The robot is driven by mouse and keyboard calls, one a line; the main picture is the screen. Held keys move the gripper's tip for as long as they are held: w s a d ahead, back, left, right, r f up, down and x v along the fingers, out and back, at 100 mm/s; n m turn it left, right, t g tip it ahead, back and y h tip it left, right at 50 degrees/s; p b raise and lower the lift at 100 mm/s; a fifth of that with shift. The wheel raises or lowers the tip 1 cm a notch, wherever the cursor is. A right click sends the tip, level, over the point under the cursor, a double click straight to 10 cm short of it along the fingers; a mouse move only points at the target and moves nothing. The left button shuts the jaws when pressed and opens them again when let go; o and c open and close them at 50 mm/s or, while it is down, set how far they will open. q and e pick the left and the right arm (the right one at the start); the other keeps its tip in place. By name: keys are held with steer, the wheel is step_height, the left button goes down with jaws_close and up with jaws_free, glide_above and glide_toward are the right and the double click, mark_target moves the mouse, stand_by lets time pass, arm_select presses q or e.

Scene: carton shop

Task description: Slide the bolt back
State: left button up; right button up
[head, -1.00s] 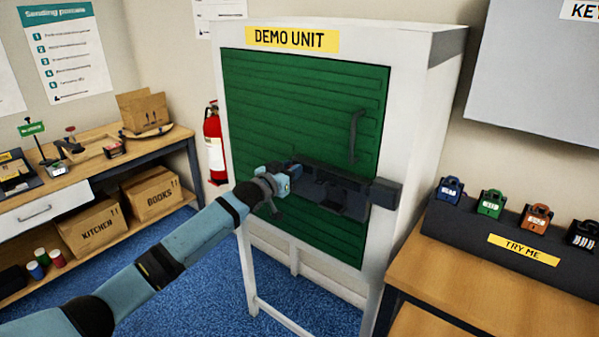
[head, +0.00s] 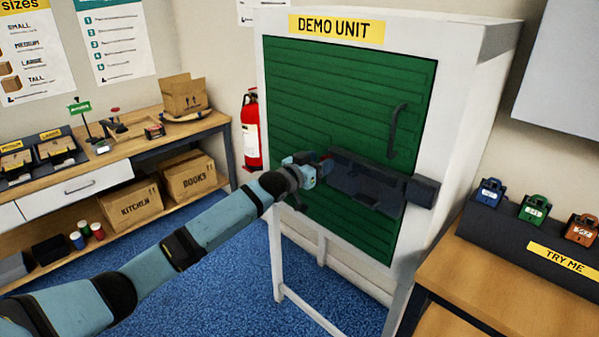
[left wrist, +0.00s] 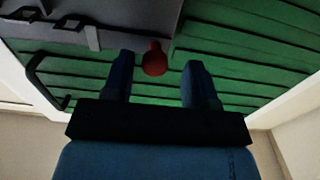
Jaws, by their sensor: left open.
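The dark grey bolt assembly (head: 375,185) runs across the green door (head: 345,100) of the white demo unit. Its right end meets a dark block (head: 422,191) on the white frame; I cannot tell how far the bar reaches into it. A red knob (left wrist: 154,58) shows at the bolt's edge in the left wrist view, between the fingertips of my left gripper (left wrist: 160,70). The fingers are open, with a gap on each side of the knob. In the head view my left gripper (head: 318,166) is at the bolt's left end. My right gripper is out of view.
A curved dark handle (head: 397,130) is on the door above the bolt. A bench with coloured locks, a blue one (head: 488,193) among them, stands at right. A workbench with cartons (head: 190,178) and a fire extinguisher (head: 251,130) are at left. Blue floor lies between.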

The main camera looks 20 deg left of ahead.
arm_select(q)
steer(key=v, duration=1.1)
steer(key=shift+s+a, duration=0.15)
steer(key=shift+s, duration=0.2)
steer(key=s+d+f+g, duration=0.1)
steer(key=s+d+f, duration=0.2)
steer(key=s+f, duration=0.4)
steer(key=s+d+f+g, duration=0.2)
steer(key=s+d+f, duration=0.2)
steer(key=f, duration=0.6)
steer(key=s+d+f+g+y, duration=0.1)
steer(key=s+d+f, duration=0.1)
steer(key=s+f, duration=0.45)
steer(key=s+d+f+n+g+y, duration=0.1)
steer(key=s+d+f, duration=0.15)
steer(key=s, duration=0.65)
steer(key=s+d+f+g+y, duration=0.1)
steer(key=s+f, duration=0.4)
steer(key=s, duration=0.3)
step_height(320, 180, up, 12)
steer(key=s+p, duration=0.1)
steer(key=p, duration=1.2)
steer(key=shift+s+a, duration=0.2)
steer(key=shift+s, duration=0.05)
